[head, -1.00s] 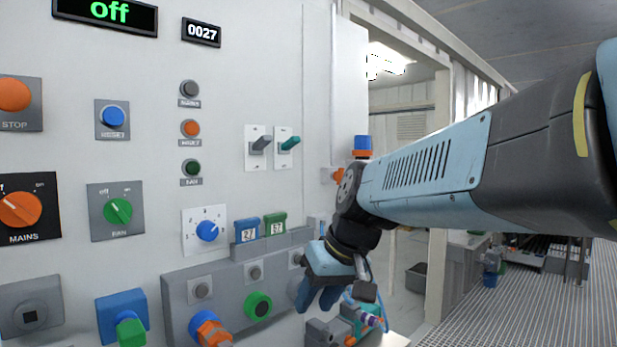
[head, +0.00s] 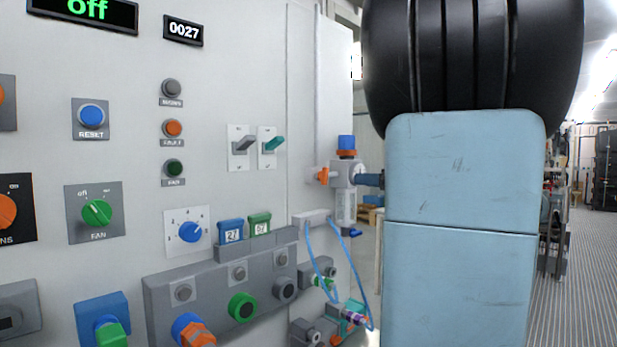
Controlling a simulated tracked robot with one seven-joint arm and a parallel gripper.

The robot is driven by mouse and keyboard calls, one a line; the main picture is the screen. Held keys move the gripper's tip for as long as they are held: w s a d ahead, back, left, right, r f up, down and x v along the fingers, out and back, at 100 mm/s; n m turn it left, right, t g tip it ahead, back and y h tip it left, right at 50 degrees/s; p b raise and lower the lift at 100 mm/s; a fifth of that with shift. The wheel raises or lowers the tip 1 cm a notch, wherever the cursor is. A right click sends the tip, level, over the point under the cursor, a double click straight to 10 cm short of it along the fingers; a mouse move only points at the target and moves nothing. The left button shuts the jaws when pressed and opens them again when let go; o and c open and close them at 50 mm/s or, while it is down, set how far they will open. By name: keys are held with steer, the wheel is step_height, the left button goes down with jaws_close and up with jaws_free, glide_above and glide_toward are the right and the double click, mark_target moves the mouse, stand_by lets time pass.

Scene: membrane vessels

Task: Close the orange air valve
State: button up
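A small orange valve handle (head: 322,176) sits on the left side of a grey air unit (head: 346,176), at the right edge of the panel. The unit has a blue knob (head: 346,142) over an orange ring on top and a clear bowl below. A dark blue stub shows on the unit's right side, partly covered by my arm; I cannot tell what it belongs to. My arm's light blue and black links fill the view right of the unit. My gripper is hidden behind them, so its distance from the handle does not show.
The grey control panel (head: 270,60) fills the left side, with knobs, buttons and two toggle levers. Blue hoses (head: 320,270) loop below the air unit toward fittings (head: 350,315). A grated floor (head: 575,290) runs clear at the far right.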

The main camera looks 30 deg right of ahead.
mark_target(327, 175)
steer(key=x, duration=0.9)
steer(key=d+x, duration=0.1)
steer(key=x, duration=0.3)
steer(key=shift+w+r, duration=0.3)
steer(key=shift+w, duration=0.1)
